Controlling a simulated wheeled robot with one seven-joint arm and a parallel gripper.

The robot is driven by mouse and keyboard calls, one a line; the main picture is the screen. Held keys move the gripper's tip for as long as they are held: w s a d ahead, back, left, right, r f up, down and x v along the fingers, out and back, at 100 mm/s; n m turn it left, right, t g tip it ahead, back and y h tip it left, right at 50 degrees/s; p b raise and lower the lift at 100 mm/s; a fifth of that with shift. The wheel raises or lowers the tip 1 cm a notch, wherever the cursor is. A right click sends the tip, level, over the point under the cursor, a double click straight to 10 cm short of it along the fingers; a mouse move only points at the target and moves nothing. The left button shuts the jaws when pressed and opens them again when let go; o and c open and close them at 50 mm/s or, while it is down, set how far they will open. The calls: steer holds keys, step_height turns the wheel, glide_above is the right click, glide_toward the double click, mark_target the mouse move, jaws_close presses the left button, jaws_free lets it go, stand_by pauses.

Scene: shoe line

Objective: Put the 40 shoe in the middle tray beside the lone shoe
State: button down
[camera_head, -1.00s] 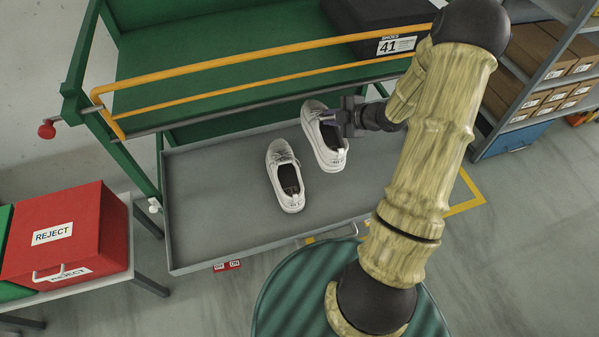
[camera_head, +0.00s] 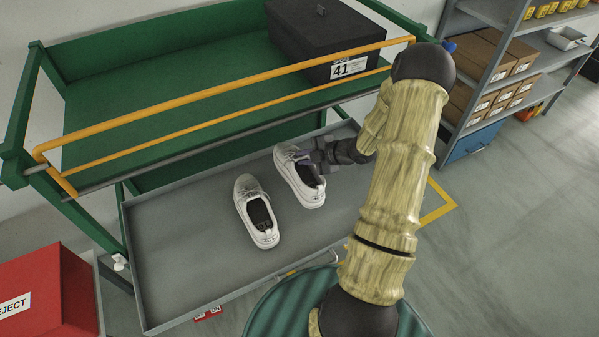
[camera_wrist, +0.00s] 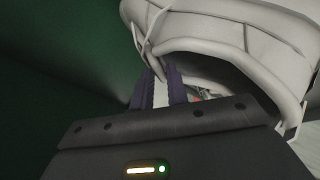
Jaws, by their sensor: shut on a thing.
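Two white shoes are at the grey tray (camera_head: 180,270) below the green shelf. The left shoe (camera_head: 246,200) stands in the tray with its toe toward the back. The right shoe (camera_head: 287,170) is beside it, a small gap apart, pointing the same way. My gripper (camera_head: 312,160) reaches in from the right and is shut on the right shoe's side wall near its opening. In the wrist view the gripped shoe (camera_wrist: 230,35) fills the upper right, with the purple-padded fingers (camera_wrist: 160,90) pinching its edge. I cannot tell whether its sole touches the tray. No size number is readable on either shoe.
A black box labelled 41 (camera_head: 305,35) stands on the green shelf (camera_head: 150,95). A yellow rail (camera_head: 200,95) runs along the shelf front above the tray. A red REJECT bin (camera_head: 60,290) is at lower left. Shelving with cartons (camera_head: 490,60) stands at right.

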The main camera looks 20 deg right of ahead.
steer(key=shift+f, duration=0.3)
glide_above(305, 178)
steer(key=shift+w+f, duration=0.1)
steer(key=shift+f, duration=2)
steer(key=c, duration=1.3)
jaws_free()
steer(key=b+v, duration=0.1)
steer(key=v, duration=1.1)
